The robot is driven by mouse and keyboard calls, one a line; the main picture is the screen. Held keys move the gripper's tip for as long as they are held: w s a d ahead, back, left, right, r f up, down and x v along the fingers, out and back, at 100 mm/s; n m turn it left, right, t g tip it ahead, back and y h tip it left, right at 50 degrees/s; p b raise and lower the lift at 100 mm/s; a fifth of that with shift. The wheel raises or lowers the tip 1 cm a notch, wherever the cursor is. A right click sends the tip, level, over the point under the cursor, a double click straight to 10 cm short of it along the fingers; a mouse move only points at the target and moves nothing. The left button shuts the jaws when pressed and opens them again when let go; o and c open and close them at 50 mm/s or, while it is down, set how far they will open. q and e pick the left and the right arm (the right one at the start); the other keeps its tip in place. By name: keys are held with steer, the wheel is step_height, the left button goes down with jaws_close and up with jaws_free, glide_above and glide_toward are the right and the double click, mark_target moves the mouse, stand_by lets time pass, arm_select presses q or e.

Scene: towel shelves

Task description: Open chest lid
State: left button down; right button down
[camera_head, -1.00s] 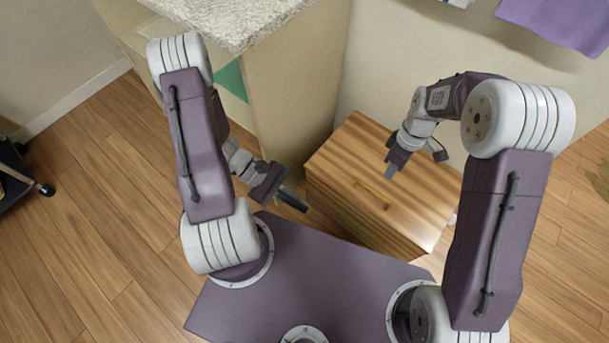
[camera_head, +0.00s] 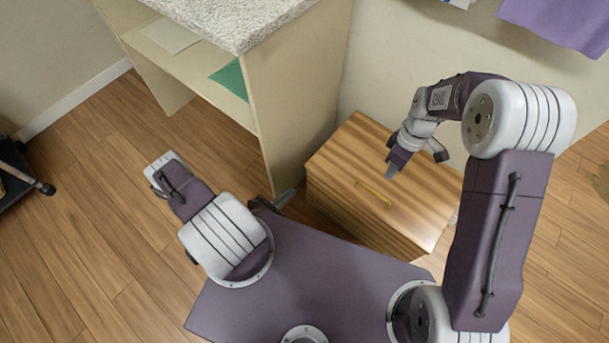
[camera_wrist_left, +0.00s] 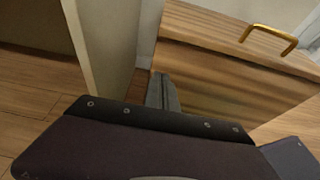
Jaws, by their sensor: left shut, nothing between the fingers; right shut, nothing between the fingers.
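The wooden chest (camera_head: 345,165) stands on the floor against the wall, and its striped lid looks shut. A brass handle (camera_head: 374,193) lies near the lid's front edge. My left gripper (camera_head: 287,197) is shut and empty, low beside the chest's left side, partly hidden behind my base. In the left wrist view its shut fingers (camera_wrist_left: 162,92) point at the chest's side (camera_wrist_left: 205,82), with the handle (camera_wrist_left: 268,38) above and to the right. My right gripper (camera_head: 392,171) is shut and empty above the lid, behind the handle in the picture, apart from it.
A shelf unit (camera_head: 290,110) with a speckled top stands left of the chest, its side panel near my left gripper. A green towel (camera_head: 232,78) lies inside it. A dark cart (camera_head: 22,175) is at the far left. Wooden floor lies open at left.

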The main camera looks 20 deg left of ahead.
mark_target(311, 176)
arm_select(q)
steer(key=x, duration=0.8)
steer(key=shift+w+d, duration=0.15)
steer(key=shift+d, duration=0.1)
steer(key=shift+w+r, duration=0.1)
steer(key=shift+r, duration=0.85)
steer(key=shift+w+r, duration=0.15)
steer(key=shift+r, duration=0.75)
steer(key=shift+r, duration=0.1)
steer(key=shift+r, duration=0.9)
arm_select(e)
steer(key=c, duration=2.2)
jaws_free()
steer(key=c, duration=1.5)
jaws_free()
